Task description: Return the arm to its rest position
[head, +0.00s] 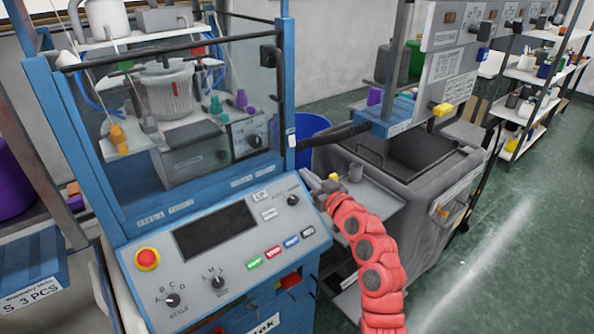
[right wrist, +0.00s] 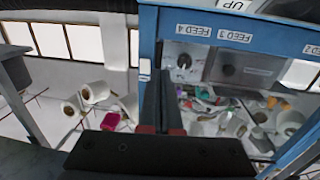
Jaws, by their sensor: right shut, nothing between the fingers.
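My right arm, with its red ribbed cover (head: 365,245), comes up from the lower right in the head view. Its gripper (head: 318,184) is at the upper right corner of the blue machine's control panel (head: 290,225), close to the "UP" label and a dark knob (head: 292,200). I cannot tell whether it touches the panel. In the right wrist view the fingers (right wrist: 163,88) are together and empty, in front of a blue frame with feed dials (right wrist: 184,60). My left gripper is not in view.
The panel carries a red stop button (head: 147,259), dials and several coloured buttons. A grey bin cart (head: 425,195) stands right of the gripper, below a hanging control box (head: 450,75). Open green floor (head: 500,270) lies at the right. Yarn cones (right wrist: 95,92) show in the wrist view.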

